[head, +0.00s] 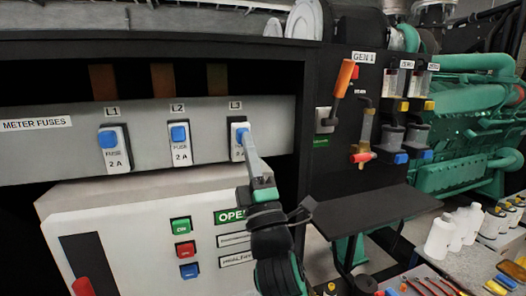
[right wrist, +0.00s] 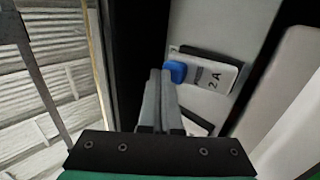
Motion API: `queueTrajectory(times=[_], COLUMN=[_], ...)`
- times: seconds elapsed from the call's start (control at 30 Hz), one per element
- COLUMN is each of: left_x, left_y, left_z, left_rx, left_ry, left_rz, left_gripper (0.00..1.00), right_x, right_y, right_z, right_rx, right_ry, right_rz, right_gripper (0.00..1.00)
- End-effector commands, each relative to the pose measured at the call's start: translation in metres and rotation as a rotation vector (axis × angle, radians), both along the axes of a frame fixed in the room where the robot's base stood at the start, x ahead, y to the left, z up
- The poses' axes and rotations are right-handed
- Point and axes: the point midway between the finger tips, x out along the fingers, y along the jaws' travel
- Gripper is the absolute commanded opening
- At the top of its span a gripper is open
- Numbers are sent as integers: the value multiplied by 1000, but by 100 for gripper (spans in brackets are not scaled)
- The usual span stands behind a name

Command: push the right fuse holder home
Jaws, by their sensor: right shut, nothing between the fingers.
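The right fuse holder (head: 237,153), under the L3 label, is white with a blue knob and sits on the grey meter fuse panel (head: 212,118). It also shows in the right wrist view (right wrist: 215,78), marked 2 A, with a dark edge along its side. My right gripper (head: 244,134) is shut and empty. Its fingertips are at the blue knob and cover part of the holder in the head view. In the right wrist view they lie right beside the knob; I cannot tell whether they touch it. My left gripper is not in view.
Two similar fuse holders, L1 (head: 115,150) and L2 (head: 180,145), are to the left. A white cabinet (head: 130,220) with coloured buttons juts out below.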

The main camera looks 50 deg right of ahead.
Motion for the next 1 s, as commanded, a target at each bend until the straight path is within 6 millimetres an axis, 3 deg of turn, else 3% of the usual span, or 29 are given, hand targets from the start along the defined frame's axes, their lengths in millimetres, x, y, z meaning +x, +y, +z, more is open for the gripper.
queueTrajectory(times=[0.33, 1.0], left_x=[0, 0], left_y=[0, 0], left_z=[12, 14], left_rx=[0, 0], left_ry=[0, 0], left_rz=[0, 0], left_gripper=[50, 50], right_x=[11, 17], right_y=[-8, -13], right_z=[21, 28], right_rx=[-1, -1], right_ry=[-1, -1], right_rz=[-1, -1], right_gripper=[0, 0])
